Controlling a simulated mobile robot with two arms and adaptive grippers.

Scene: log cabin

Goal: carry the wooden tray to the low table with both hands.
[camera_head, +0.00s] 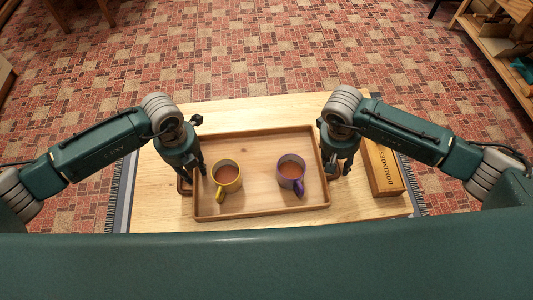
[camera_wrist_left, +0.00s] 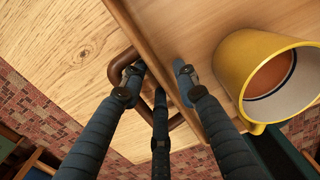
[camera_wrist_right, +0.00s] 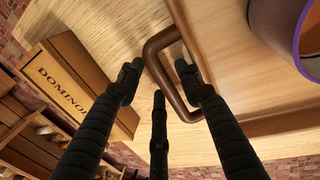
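The wooden tray (camera_head: 255,208) lies over the light wooden low table (camera_head: 350,207) and appears to rest on it. It carries a yellow mug (camera_head: 227,173) and a purple mug (camera_head: 291,171), both upright with brown drink inside. My left gripper (camera_head: 196,170) is at the tray's left end, its fingers spread around the brown left handle (camera_wrist_left: 116,68) and the tray wall. My right gripper (camera_head: 340,172) is at the right end, its fingers apart on either side of the right handle (camera_wrist_right: 151,48). Neither gripper looks closed on a handle.
A wooden dominoes box (camera_head: 383,168) stands on the table right of the tray, close to my right gripper; it also shows in the right wrist view (camera_wrist_right: 75,80). A grey fringed rug (camera_head: 120,195) lies under the table. Wooden shelves (camera_head: 500,50) stand at the upper right. The patterned floor beyond is clear.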

